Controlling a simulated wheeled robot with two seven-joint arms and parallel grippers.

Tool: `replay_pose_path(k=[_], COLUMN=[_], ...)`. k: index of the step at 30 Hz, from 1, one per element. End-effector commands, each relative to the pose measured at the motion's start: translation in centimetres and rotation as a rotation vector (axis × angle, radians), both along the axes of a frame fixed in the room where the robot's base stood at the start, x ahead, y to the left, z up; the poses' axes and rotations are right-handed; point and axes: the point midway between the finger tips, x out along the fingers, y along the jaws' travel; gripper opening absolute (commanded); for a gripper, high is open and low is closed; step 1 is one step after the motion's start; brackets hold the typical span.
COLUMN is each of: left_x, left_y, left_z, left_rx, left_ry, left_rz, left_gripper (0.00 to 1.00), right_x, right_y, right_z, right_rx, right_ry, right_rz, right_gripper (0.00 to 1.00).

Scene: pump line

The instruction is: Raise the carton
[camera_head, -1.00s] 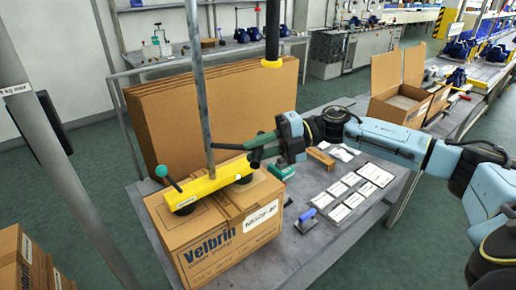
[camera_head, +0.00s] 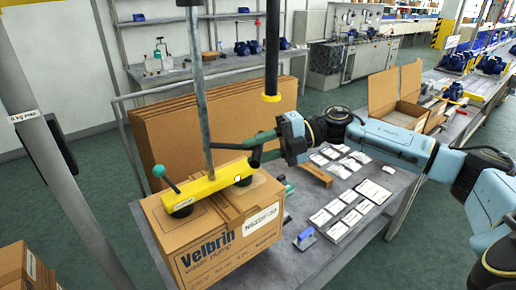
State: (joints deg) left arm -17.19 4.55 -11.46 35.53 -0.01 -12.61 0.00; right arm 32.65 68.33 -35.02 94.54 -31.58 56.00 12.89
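The brown carton (camera_head: 222,246), printed "Velbrin", sits upright at the near left of the table. A yellow lifter bar (camera_head: 208,184) on a grey mast lies across its top, with dark suction cups against the lid. A teal-knobbed lever (camera_head: 159,171) stands at the bar's left end. My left gripper is not in view.
Flat cardboard sheets (camera_head: 180,128) stand behind the carton. A black hanging tube with a yellow ring (camera_head: 271,98) is close above my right gripper.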

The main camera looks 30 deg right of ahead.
Motion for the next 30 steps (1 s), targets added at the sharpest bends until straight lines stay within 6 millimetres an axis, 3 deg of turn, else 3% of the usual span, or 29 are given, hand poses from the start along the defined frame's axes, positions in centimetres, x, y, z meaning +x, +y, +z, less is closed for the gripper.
replay_pose_path(k=[3, 14, 30], left_x=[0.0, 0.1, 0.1], left_y=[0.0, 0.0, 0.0], left_z=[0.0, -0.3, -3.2], left_rx=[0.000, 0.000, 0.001], left_ry=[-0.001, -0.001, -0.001], left_rz=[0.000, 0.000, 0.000], left_gripper=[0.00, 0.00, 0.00], right_x=[0.0, -0.3, -3.6], right_y=[0.0, -0.8, -10.8], right_z=[0.0, 0.1, 1.9], right_rx=[0.001, -0.001, -0.001], right_ry=[-0.001, -0.003, 0.000], right_rz=[0.001, 0.001, -0.002], right_gripper=[0.42, 0.42, 0.42])
